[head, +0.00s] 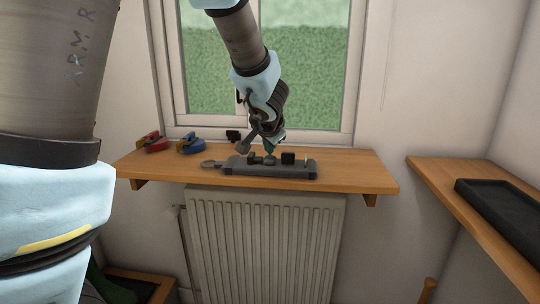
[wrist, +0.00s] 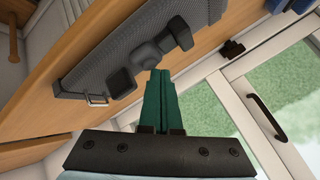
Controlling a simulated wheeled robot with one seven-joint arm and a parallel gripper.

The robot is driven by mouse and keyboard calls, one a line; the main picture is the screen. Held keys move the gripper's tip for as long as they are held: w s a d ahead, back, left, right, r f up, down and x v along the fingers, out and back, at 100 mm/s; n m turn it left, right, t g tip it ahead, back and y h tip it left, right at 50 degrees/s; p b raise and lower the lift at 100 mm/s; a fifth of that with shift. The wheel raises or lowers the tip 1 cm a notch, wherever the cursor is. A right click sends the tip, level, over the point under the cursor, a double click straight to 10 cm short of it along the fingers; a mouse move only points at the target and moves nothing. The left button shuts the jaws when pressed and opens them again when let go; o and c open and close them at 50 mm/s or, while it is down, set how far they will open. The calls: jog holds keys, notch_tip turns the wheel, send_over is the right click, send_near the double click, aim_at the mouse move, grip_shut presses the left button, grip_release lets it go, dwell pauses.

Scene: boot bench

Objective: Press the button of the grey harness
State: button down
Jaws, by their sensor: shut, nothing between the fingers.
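The grey harness (head: 240,170) lies along the wooden shelf under the window. In the wrist view the harness (wrist: 95,50) is a grey ribbed strip. I cannot tell which of these is the button. In the head view a black block (head: 288,158) stands on its right half. In the wrist view the fingers (wrist: 160,73) are shut and empty, close to the blocks; contact is unclear.
A red tool (head: 157,145) and a blue tool (head: 190,146) lie on the shelf's left. A grey ring-ended piece (head: 212,164) is at the harness's left end. The window (head: 350,60) is close behind. A black tray (head: 500,215) sits on the right shelf. The shelf's right end is clear.

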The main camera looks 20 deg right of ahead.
aim_at(269, 159)
jog(key=shift+r+p, duration=0.3)
jog(key=shift+r, duration=0.3)
notch_tip(269, 159, up, 5)
jog(key=p, duration=0.4)
dwell(0.8)
jog(key=s+a+f+n+g+y, duration=0.1)
jog(key=a+f+n+g+y, duration=0.15)
jog(key=a, duration=0.85)
jog(key=s+a+f+n+g+y, duration=0.15)
jog(key=a+f+n, duration=0.25)
jog(key=a, duration=0.8)
jog(key=s+a+f+n+g, duration=0.2)
jog(key=s+a+n, duration=0.4)
jog(key=s+a, duration=0.4)
jog(key=shift+f+g+h, duration=0.3)
jog(key=shift+f+g, duration=0.1)
jog(key=shift+f, duration=0.5)
